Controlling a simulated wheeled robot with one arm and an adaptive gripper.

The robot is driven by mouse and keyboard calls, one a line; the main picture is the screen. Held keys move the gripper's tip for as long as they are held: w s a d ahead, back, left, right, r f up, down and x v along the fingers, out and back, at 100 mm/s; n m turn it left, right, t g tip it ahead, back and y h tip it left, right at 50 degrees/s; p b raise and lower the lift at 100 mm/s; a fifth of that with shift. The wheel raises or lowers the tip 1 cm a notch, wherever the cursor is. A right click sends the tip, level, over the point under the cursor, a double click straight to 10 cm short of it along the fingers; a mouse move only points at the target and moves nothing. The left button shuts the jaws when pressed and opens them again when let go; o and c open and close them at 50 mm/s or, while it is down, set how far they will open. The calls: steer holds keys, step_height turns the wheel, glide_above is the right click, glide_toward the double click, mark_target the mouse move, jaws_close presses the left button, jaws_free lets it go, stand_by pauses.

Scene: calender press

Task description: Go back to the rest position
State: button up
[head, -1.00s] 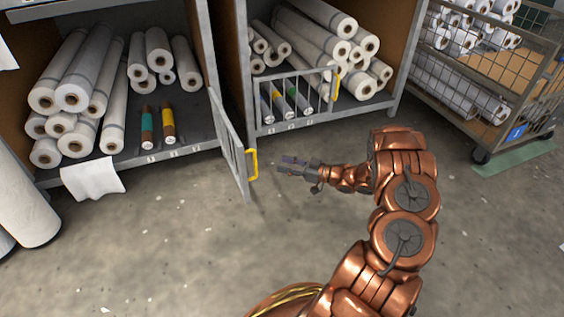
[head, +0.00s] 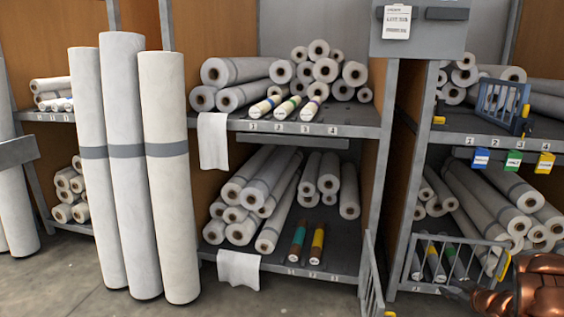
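My copper-coloured arm (head: 520,297) shows only in part at the bottom right corner of the head view. Its end is small and cut close to the frame's bottom edge, in front of the lower right shelf bay. Whether my gripper's fingers are open or shut cannot be made out, and nothing held can be seen. An open barred gate (head: 371,280) stands out from the lower middle bay, with a bit of yellow handle (head: 389,313) at the bottom edge. A closed-looking barred gate (head: 455,265) stands across the lower right bay, with a yellow handle (head: 505,266).
Tall white rolls (head: 170,200) stand upright on the floor at left. The middle lower shelf (head: 345,262) holds white rolls, a teal-banded tube (head: 297,243) and a yellow-banded tube (head: 317,243). A blue barred gate (head: 497,104) sits at the upper right shelf. Bare floor (head: 60,280) shows at lower left.

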step_height(320, 180, up, 18)
steer(key=s+d+m+g+h+p, duration=0.1)
steer(key=s+m+g+h+p, duration=0.15)
steer(key=h+p, duration=0.35)
steer(key=s+a+r+m+g+h+p, duration=0.1)
steer(key=s+a+r+g+p, duration=0.1)
steer(key=s+a+r+p, duration=0.3)
steer(key=s+a+r+m+g+p, duration=0.1)
steer(key=s+r+m+p, duration=0.15)
steer(key=r, duration=0.55)
steer(key=s+a+r+g+y+p, duration=0.2)
steer(key=s+a+r+p, duration=0.3)
steer(key=s+a, duration=0.5)
steer(key=s+a+r+g+y+p, duration=0.2)
steer(key=s+a+r+p, duration=0.3)
steer(key=s+a, duration=0.6)
steer(key=s+a+r+g+y+p, duration=0.2)
steer(key=s+a+r+g+p, duration=0.2)
steer(key=s+a, duration=0.7)
steer(key=s+r+p, duration=0.1)
steer(key=s+p, duration=0.1)
steer(key=s, duration=0.1)
steer(key=shift+a+r+n, duration=0.2)
steer(key=shift+r+n, duration=0.1)
steer(key=shift+r, duration=0.1)
steer(key=shift+g, duration=0.25)
